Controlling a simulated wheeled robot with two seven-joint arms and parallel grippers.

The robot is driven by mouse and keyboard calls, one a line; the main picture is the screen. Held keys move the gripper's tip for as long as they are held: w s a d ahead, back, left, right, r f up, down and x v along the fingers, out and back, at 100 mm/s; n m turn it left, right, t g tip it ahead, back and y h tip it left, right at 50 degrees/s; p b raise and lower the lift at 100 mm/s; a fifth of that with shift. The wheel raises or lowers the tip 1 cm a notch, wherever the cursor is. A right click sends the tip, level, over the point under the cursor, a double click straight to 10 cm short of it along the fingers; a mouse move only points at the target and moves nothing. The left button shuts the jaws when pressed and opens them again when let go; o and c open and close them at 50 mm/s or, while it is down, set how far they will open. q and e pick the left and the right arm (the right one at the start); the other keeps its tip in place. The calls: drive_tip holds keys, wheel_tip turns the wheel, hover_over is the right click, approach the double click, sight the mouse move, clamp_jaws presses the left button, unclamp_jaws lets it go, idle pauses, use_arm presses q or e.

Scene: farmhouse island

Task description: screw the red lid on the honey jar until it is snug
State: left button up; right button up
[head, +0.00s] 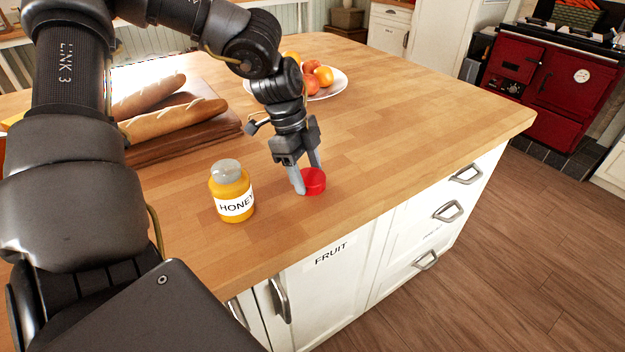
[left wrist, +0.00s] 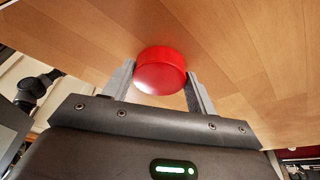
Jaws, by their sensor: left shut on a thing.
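The honey jar (head: 232,191) stands upright on the wooden counter, with a white HONEY label and a grey-white top with no red lid on it. The red lid (head: 314,181) is to the right of the jar, at or just above the counter near its front edge; I cannot tell if it touches the wood. My left gripper (head: 306,182) points down and is shut on the red lid. In the left wrist view the lid (left wrist: 160,71) sits between the two fingers. My right gripper does not show in either view.
Bread loaves (head: 172,119) lie on a wooden board (head: 190,141) behind the jar. A white plate (head: 337,86) of fruit stands further back. The counter (head: 420,120) is clear to the right. A red stove (head: 545,78) stands across the floor.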

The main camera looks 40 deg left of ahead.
sight(307, 175)
use_arm(q)
drive_tip(key=c, duration=0.4)
drive_tip(key=shift+r+p, duration=2.05)
drive_tip(key=shift+r, duration=1.45)
drive_tip(key=shift+f, duration=0.1)
wheel_tip(307, 175, down, 7)
drive_tip(key=b, duration=0.4)
drive_tip(key=shift+r, duration=0.25)
